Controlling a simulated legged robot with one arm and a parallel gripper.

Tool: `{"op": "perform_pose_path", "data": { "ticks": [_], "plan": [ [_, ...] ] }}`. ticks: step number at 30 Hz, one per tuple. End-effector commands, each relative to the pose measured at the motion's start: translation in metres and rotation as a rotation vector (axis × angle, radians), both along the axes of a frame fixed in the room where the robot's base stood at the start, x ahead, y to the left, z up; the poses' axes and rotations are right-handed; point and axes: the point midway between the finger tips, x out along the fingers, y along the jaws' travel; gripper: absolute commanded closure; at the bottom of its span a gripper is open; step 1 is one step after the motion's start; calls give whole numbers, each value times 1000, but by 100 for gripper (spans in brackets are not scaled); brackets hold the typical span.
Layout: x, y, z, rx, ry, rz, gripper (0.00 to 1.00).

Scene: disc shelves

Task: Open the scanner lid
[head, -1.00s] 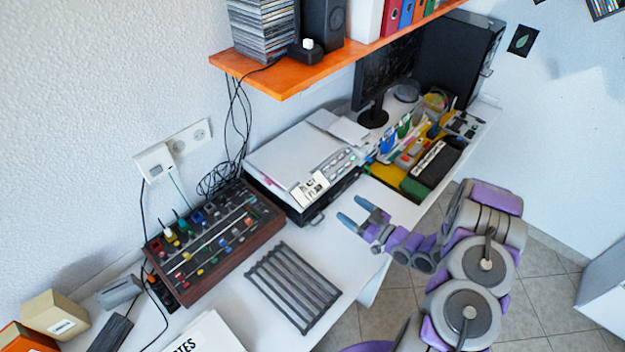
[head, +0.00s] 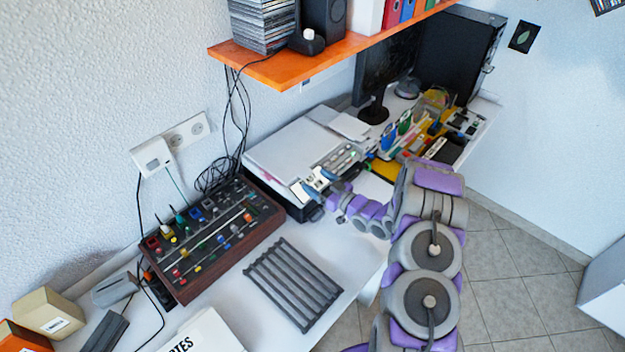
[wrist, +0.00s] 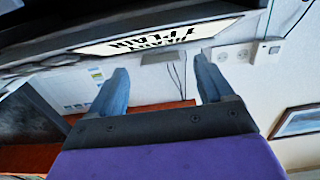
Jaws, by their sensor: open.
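The scanner lid (head: 290,150) is pale grey and lies flat, closed on the dark scanner body (head: 296,208), on the desk below the shelf. My gripper (head: 318,183) is at the scanner's front edge, beside its button strip. In the wrist view my gripper (wrist: 162,82) shows two blue-grey fingers spread apart with nothing between them. A dark edge runs across the top of that view, just beyond the fingertips. I cannot tell whether a finger touches the lid.
A knob-covered mixer (head: 212,240) stands left of the scanner, and a grey slatted rack (head: 293,284) lies in front. A monitor (head: 385,75) and a cluttered tray of stationery stand to the right. The orange shelf (head: 275,72) overhangs the scanner's back.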

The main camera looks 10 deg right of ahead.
Motion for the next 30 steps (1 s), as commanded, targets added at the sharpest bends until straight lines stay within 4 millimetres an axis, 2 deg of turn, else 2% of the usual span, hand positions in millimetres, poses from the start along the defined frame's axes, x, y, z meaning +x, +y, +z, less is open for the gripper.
{"op": "perform_pose_path", "data": {
  "ticks": [7,18,30],
  "plan": [
    [19,12,0,-1,-1,-1,19],
    [22,15,0,0,0,-1,19],
    [22,15,0,0,0,-1,57]
  ]
}}
